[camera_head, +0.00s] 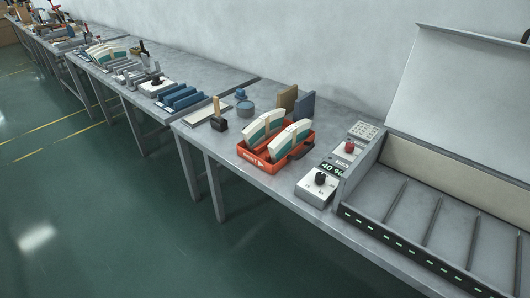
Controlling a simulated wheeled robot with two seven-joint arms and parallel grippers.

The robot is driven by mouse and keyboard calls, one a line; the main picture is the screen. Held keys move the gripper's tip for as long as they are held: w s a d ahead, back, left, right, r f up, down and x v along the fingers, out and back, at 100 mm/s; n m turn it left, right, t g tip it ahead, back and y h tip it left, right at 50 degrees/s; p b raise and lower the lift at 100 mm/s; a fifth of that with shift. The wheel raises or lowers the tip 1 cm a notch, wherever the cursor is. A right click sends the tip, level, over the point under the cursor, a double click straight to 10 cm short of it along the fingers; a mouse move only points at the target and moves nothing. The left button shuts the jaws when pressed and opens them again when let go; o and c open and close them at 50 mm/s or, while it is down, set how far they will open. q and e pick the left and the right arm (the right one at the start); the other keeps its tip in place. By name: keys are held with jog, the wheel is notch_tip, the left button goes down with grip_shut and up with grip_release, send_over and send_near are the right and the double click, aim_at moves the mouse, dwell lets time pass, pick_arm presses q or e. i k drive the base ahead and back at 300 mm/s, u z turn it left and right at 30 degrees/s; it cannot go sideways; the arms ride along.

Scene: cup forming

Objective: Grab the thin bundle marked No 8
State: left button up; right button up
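An orange-red crate (248,157) stands on the near grey table. It holds a rear curved white and teal bundle (264,127) and a front curved white and teal bundle (289,139), side by side and upright. More white and teal pieces (106,51) stand on a table farther left. I cannot read a No 8 mark on any of them, and I cannot tell which is the thin one. Neither of my grippers is in view.
Right of the crate are a control box (318,187) with a black knob and an open-lidded machine (440,200) with a slatted bed. Left of it are a dark block with a wooden handle (219,123) and blue discs (245,108). Brown and blue boards (304,105) stand behind it. Green floor (110,220) lies clear in front.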

aim_at(267, 125)
jog(key=z, duration=0.7)
jog(key=k, duration=0.2)
jog(key=u, duration=1.65)
jog(key=i, duration=1.3)
jog(key=z, duration=0.65)
